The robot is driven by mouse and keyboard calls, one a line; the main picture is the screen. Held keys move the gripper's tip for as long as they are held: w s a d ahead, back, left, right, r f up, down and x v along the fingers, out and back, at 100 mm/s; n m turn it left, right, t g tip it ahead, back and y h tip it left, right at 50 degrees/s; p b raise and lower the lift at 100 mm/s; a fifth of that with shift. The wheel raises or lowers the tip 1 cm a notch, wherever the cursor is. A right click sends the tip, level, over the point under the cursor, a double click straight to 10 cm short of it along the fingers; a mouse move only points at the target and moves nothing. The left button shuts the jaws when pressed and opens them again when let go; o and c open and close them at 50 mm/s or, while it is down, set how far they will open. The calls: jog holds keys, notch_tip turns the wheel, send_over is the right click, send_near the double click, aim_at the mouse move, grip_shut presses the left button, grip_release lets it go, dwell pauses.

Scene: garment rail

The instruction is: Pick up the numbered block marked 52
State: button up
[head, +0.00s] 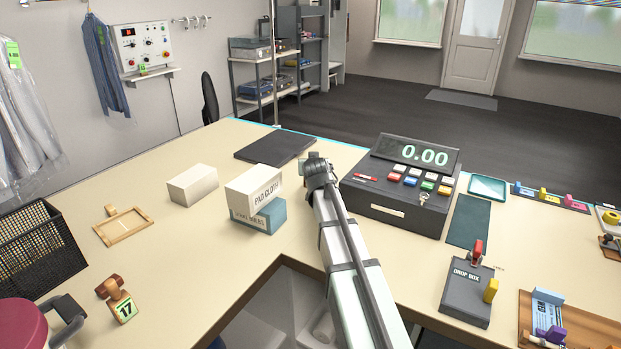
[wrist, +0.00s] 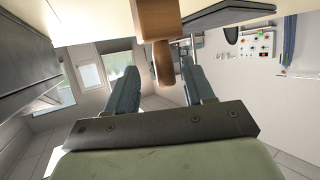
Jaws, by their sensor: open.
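No number 52 can be read in either view. In the wrist view a brown wooden block with a rounded handle (wrist: 162,66) shows against the table edge at the top; its number face is hidden. My gripper (wrist: 159,72) is open, its two fingers on either side of that handle with a gap on both sides. In the head view my gripper (head: 312,162) is at the far side of the counter, near the dark flat pad (head: 275,147), and my arm hides what is there. A stamp-like wooden block marked 17 (head: 120,301) stands at the left front.
White and blue boxes (head: 254,188) and a plain white block (head: 193,184) stand left of my arm. A cash register (head: 402,184) stands close on the right. A drop box (head: 467,293), a wire basket (head: 40,250) and a wooden frame (head: 123,226) are also on the counter.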

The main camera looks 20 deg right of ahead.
jog(key=x, duration=0.4)
jog(key=shift+w+a+f, duration=0.2)
jog(key=shift+a, duration=0.05)
grip_shut()
